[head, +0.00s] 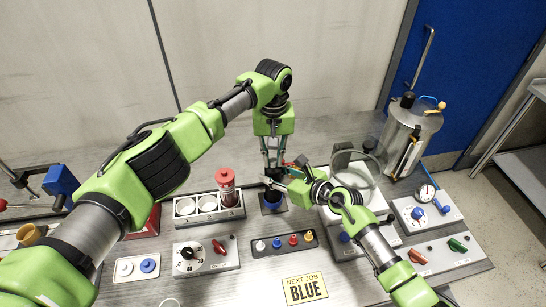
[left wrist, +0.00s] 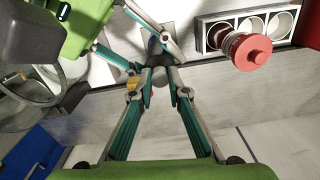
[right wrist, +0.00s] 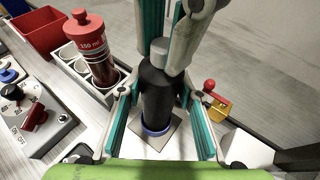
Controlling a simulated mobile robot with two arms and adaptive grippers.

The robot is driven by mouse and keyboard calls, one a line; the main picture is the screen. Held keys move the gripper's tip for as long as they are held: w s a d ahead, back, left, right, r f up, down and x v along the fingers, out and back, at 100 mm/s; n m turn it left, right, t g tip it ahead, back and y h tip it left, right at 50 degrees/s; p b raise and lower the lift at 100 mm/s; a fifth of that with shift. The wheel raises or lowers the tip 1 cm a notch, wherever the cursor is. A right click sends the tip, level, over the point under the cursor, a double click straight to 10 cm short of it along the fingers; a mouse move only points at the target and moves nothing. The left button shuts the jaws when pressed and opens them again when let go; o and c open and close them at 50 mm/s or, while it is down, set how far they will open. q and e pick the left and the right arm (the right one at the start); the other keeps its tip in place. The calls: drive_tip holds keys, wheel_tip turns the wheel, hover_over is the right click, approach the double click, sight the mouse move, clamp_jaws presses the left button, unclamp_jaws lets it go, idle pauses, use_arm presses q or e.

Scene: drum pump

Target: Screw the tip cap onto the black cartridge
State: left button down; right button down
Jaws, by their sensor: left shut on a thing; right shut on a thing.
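The black cartridge (right wrist: 158,92) stands upright in a blue ring holder (right wrist: 155,130) on a pale plate in the right wrist view. My right gripper (right wrist: 159,96) is shut around the cartridge's sides. A small grey tip cap (right wrist: 160,54) sits at the cartridge's top, between the fingertips of my left gripper (right wrist: 178,42), which reaches down from above. I cannot tell how far the cap is threaded. In the left wrist view my left gripper (left wrist: 160,77) is shut on the cap. In the head view both grippers meet above the blue holder (head: 272,200), largely hiding the cartridge.
A rack (head: 208,207) with a red-topped bottle (head: 227,186) stands just left of the holder. A strip of coloured caps (head: 285,242), a dial panel (head: 206,258) and a "NEXT JOB BLUE" sign (head: 305,289) lie in front. A steel tank (head: 408,135) and gauge panel (head: 427,209) stand right.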

use_arm(q)
drive_tip(key=m, duration=0.5)
drive_tip(key=shift+m, duration=0.4)
drive_tip(key=m, duration=0.4)
drive_tip(key=shift+m, duration=0.4)
drive_tip(key=c, duration=1.9)
unclamp_jaws()
wheel_tip(320, 180, up, 12)
drive_tip(key=shift+f, duration=0.1)
use_arm(e)
drive_tip(key=c, duration=1.4)
unclamp_jaws()
